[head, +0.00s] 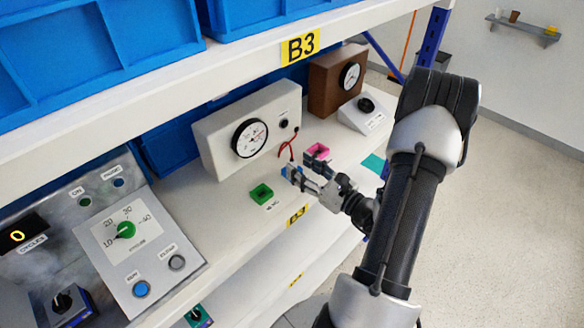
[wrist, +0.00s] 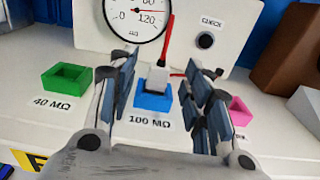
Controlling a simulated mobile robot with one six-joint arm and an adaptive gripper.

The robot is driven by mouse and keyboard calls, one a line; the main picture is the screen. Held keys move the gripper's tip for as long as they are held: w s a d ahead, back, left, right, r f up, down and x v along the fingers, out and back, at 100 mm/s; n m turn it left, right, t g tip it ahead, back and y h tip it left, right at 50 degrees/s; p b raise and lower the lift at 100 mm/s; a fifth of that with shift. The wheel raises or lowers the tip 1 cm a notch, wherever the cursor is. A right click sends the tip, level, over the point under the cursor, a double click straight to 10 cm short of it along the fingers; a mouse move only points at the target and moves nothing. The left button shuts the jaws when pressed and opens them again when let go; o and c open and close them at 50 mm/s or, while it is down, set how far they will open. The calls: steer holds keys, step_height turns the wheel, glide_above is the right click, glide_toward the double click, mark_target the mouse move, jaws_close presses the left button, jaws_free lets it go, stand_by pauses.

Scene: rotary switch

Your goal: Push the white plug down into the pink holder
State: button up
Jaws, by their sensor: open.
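The white plug (wrist: 157,79) stands upright in the blue holder (wrist: 154,100), which has the label 100 MΩ in front of it. A red lead runs up behind the plug. My gripper (wrist: 160,70) is open, with one finger on each side of the plug and blue holder; contact is not visible. In the head view my gripper (head: 298,176) is low over the shelf at the blue holder. The pink holder (wrist: 239,111) is to the right, partly hidden by my right finger. In the head view the pink holder (head: 317,151) shows a dark opening with no plug visible in it.
A green holder (wrist: 67,79) labelled 40 MΩ stands to the left. The white meter box (head: 220,135) with its round dial stands close behind the holders. The upper shelf edge (head: 225,65) with blue bins overhangs. A control panel (head: 135,235) is at the left.

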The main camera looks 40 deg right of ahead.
mark_target(293, 162)
steer(key=w, duration=0.4)
steer(key=shift+w+a, duration=0.15)
steer(key=shift+w, duration=0.15)
jaws_close()
stand_by(0.3)
